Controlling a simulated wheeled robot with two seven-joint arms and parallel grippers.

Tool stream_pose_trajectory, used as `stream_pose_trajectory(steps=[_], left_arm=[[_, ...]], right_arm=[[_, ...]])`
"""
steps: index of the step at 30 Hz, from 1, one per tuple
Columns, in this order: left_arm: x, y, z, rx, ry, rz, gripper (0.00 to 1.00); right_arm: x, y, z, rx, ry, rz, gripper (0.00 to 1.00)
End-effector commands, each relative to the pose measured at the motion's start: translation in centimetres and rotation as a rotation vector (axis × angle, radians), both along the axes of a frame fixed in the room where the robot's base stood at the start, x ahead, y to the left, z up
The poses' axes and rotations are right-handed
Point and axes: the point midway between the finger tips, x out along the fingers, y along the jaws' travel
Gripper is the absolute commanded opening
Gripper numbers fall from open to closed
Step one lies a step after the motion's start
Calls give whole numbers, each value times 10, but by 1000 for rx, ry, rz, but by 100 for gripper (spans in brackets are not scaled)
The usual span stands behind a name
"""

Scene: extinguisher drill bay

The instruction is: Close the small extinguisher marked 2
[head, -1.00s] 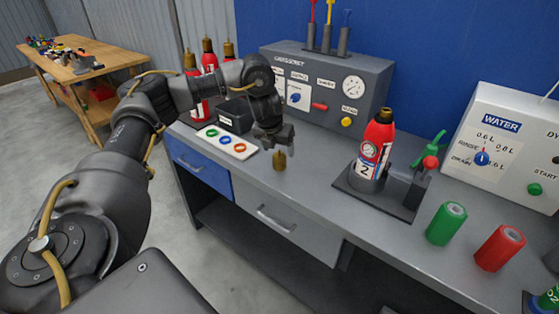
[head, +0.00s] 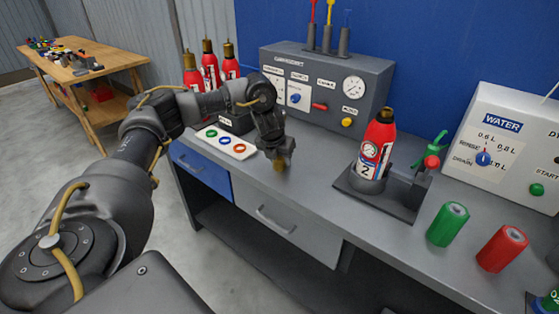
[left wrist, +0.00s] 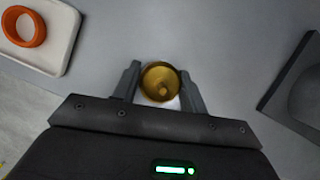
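The small extinguisher marked 2 (head: 372,150) is a red bottle with a white label. It stands in a dark holder (head: 402,203) on the grey bench, its neck dark, with no brass top on it. A brass cap (head: 279,167) is at the bench's front part, left of the holder; it also shows in the left wrist view (left wrist: 162,84). My left gripper (head: 277,157) points down over the cap, its fingers on both sides with no clear gap, so it looks shut on it. Whether the cap touches the bench is hidden. My right gripper is out of view.
Several red extinguishers with brass tops (head: 209,66) stand at the back left. A white tray (head: 240,152) with coloured rings lies left of my gripper. A grey gauge console (head: 330,85), green cylinder (head: 447,224), red cylinder (head: 501,250) and water panel (head: 510,150) surround the holder.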

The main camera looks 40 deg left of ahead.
Motion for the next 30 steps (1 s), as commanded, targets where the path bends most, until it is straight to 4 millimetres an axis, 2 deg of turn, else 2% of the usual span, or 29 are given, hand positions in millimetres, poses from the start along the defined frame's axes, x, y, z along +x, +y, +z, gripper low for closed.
stream_pose_trajectory(steps=[1,6,14,19,24,30], left_arm=[[0,0,0,0,0,0,35],[0,0,0,0,0,0,13],[0,0,2,0,-2,0,12],[1,0,11,-1,-3,-1,12],[1,-1,36,-1,-6,-2,12],[-25,-28,86,4,-7,-9,12]], right_arm=[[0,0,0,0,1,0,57],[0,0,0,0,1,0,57],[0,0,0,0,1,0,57],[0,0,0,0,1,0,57],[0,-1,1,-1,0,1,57],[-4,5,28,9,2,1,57]])
